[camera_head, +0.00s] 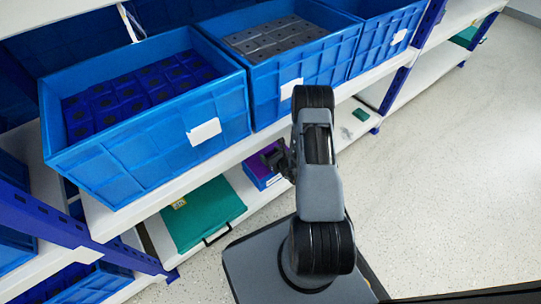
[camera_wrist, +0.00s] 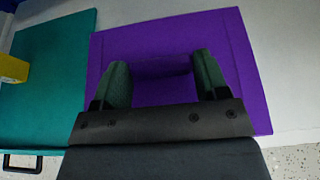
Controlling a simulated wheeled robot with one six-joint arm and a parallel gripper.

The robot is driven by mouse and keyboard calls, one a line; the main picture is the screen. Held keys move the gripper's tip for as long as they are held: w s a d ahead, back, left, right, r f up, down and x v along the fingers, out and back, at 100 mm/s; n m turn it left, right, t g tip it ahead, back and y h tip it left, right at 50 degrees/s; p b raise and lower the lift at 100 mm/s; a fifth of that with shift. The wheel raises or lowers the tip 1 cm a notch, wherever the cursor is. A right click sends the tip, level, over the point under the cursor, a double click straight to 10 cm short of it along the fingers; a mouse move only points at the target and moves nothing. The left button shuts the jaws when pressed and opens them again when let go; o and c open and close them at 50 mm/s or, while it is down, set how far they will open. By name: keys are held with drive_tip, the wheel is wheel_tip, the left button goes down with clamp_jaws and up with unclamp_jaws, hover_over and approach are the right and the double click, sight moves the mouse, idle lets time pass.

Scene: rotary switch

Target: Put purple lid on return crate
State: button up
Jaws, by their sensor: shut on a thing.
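The purple lid (camera_wrist: 240,60) fills the middle of the wrist view, flat and roughly square. My gripper (camera_wrist: 160,64) has its two fingers on either side of a raised purple part in the lid's middle and is shut on it. In the head view the purple lid (camera_head: 260,164) shows partly behind my gripper (camera_head: 277,157), at the lower shelf. A blue crate (camera_head: 269,182) with a white label shows just beneath the purple. I cannot tell whether the lid touches the crate or sits evenly on it. My arm hides the right side of both.
A teal board (camera_head: 205,216) with a dark handle and a yellow block (camera_wrist: 12,68) lies left of the lid. Large blue bins (camera_head: 150,150) stand on the shelf above. A small green item (camera_head: 361,115) lies farther right. Open floor (camera_head: 440,180) is at the right.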

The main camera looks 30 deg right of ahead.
drive_tip(key=shift+f+b, duration=0.55)
drive_tip(key=shift+b, duration=0.05)
idle(0.8)
drive_tip(key=o, duration=1)
drive_tip(key=shift+o, duration=0.2)
